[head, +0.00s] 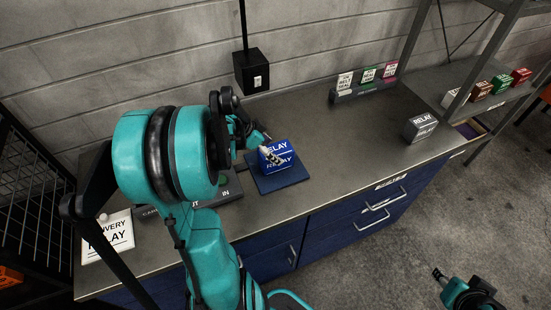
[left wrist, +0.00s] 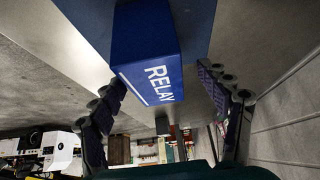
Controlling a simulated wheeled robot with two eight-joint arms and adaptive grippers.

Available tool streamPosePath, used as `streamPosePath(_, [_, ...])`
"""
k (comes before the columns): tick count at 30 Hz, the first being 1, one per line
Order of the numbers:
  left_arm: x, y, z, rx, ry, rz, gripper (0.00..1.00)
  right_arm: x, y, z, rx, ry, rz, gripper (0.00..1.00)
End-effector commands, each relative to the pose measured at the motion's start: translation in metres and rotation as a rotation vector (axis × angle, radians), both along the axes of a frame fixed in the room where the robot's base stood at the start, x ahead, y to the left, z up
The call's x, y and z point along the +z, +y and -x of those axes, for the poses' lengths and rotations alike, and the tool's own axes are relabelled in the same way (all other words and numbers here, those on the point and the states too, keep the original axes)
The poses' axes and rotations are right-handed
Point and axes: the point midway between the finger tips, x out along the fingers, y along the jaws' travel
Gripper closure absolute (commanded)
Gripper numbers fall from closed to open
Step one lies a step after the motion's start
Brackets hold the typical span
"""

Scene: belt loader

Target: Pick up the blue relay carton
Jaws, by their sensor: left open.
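The blue relay carton (head: 281,152) stands on a dark blue mat (head: 283,181) on the counter, with white RELAY lettering on its faces. My left gripper (head: 264,147) is open at the carton's left side, with one finger overlapping its front in the head view. In the left wrist view, the carton (left wrist: 150,40) is ahead, between the lines of the two spread fingers (left wrist: 163,80). I cannot tell whether either finger touches it. My right gripper (head: 441,276) is at the lower right, over the floor and away from the counter; its jaws are too small to read.
A grey relay carton (head: 420,127) stands at the counter's right end. A rack of small labelled boxes (head: 367,83) is at the back. The counter right of the mat is clear.

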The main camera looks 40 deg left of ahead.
Motion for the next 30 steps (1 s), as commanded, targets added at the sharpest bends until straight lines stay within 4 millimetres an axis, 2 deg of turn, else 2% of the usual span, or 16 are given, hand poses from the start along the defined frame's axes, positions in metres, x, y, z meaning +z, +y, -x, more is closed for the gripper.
streamPosePath(12, [-0.044, -0.019, -0.025, 0.001, 0.000, -0.001, 0.24, -0.024, 0.000, 0.000, 0.000, 0.000, 0.000, 0.60])
streamPosePath(19, [-0.043, -0.020, -0.026, 0.002, 0.000, -0.001, 0.24, -0.023, 0.000, 0.000, 0.000, 0.000, 0.000, 0.60])
streamPosePath(25, [-0.043, -0.020, -0.026, 0.002, 0.000, -0.001, 0.77, -0.023, 0.000, 0.000, 0.000, 0.000, 0.000, 0.60])
streamPosePath(26, [-0.043, -0.020, -0.026, 0.002, 0.000, -0.001, 0.82, -0.023, 0.000, 0.000, 0.000, 0.000, 0.000, 0.60])
streamPosePath(28, [-0.043, -0.020, -0.026, 0.002, 0.000, -0.001, 0.82, -0.023, 0.000, 0.000, 0.000, 0.000, 0.000, 0.60])
streamPosePath(29, [-0.043, -0.020, -0.026, 0.002, 0.000, -0.001, 0.88, -0.023, 0.000, 0.000, 0.000, 0.000, 0.000, 0.60])
streamPosePath(30, [-0.043, -0.020, -0.026, 0.002, 0.000, -0.001, 0.88, -0.023, 0.000, 0.000, 0.000, 0.000, 0.000, 0.60])
